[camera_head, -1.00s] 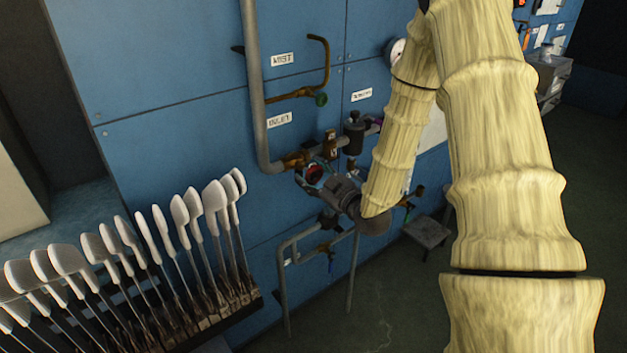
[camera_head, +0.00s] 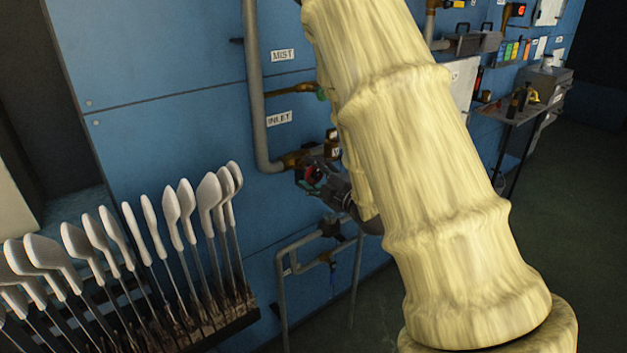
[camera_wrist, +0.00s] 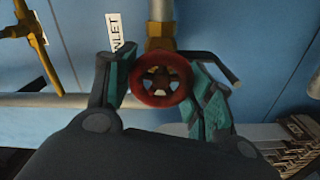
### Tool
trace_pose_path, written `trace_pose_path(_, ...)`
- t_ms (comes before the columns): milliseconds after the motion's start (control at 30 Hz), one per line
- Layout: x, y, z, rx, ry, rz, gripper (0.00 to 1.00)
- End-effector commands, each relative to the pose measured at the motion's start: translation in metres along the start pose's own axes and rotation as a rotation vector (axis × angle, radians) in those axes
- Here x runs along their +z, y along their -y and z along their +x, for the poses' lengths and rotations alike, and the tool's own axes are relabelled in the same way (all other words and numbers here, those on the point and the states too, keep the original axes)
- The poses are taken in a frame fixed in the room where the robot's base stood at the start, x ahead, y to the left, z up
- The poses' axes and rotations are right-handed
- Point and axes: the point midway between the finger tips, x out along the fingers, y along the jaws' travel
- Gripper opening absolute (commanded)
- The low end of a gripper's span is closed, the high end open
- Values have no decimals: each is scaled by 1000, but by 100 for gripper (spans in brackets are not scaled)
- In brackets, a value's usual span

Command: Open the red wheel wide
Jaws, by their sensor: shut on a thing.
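The red wheel (camera_wrist: 163,80) shows in the wrist view as a spoked handwheel below a brass fitting, under the INLET label. My gripper (camera_wrist: 160,83) has its teal-padded fingers on either side of the wheel and is shut on its rim. In the head view the red wheel (camera_head: 314,174) is a small patch beside the brass joint of the grey pipe, with my gripper (camera_head: 322,182) at it. My own arm hides much of the gripper and the pipework to its right there.
A rack of white sock boards (camera_head: 150,230) stands at the lower left. A grey pipe (camera_head: 256,90) runs down the blue wall panel (camera_head: 160,60). A small table (camera_head: 515,110) stands at the far right.

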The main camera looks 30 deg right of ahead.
Motion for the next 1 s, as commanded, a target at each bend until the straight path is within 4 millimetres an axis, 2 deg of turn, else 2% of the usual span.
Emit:
trace_pose_path(267,1,-1,0,2,3,-69,29)
trace_pose_path(733,1,-1,0,2,3,-78,29)
trace_pose_path(767,1,-1,0,3,3,-78,58)
trace_pose_path(800,1,-1,0,2,3,-78,66)
trace_pose_path(867,1,-1,0,2,2,-77,75)
trace_pose_path(1000,1,-1,0,1,2,-77,75)
